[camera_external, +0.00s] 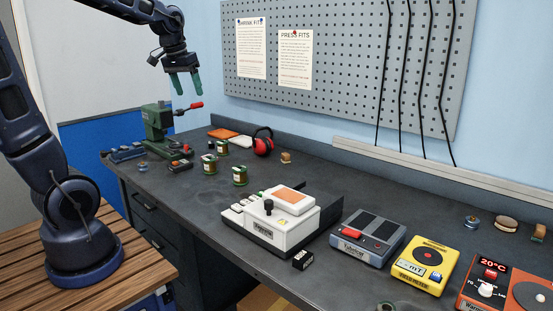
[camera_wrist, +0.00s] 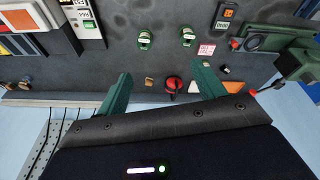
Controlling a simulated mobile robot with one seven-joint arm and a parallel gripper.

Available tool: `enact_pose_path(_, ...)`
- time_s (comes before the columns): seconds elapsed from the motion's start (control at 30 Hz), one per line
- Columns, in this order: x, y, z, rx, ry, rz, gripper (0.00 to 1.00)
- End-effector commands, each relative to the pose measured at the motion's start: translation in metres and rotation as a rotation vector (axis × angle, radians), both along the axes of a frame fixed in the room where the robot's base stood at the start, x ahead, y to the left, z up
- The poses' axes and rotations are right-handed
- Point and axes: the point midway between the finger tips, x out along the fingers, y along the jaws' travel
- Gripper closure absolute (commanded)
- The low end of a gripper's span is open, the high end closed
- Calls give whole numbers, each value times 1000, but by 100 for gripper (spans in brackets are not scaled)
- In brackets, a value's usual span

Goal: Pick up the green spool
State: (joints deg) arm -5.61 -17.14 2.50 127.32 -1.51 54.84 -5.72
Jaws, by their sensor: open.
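I cannot tell which one is meant. In the wrist view, one green spool (camera_wrist: 145,39) and another green spool (camera_wrist: 187,37) show beyond the fingers; a third is not clearly seen there. My gripper (camera_external: 185,93) has green fingers pointing down, high above the back left of the bench. It is open and empty, apart from every spool; its spread fingers also show in the wrist view (camera_wrist: 163,75).
A green press with a red handle (camera_external: 158,122) stands at the bench's left. Red earmuffs (camera_external: 263,142) lie behind the spools. A white machine (camera_external: 268,220), a grey tester (camera_external: 367,236) and a yellow meter (camera_external: 422,264) stand to the right. A pegboard (camera_external: 350,80) rises behind.

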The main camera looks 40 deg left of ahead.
Motion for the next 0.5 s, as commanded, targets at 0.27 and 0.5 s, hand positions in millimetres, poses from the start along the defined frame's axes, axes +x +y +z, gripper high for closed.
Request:
enact_pose_path(0.27,75,38,-19,-23,58,103,31)
enact_pose_path(0.5,136,75,-48,-38,105,188,31)
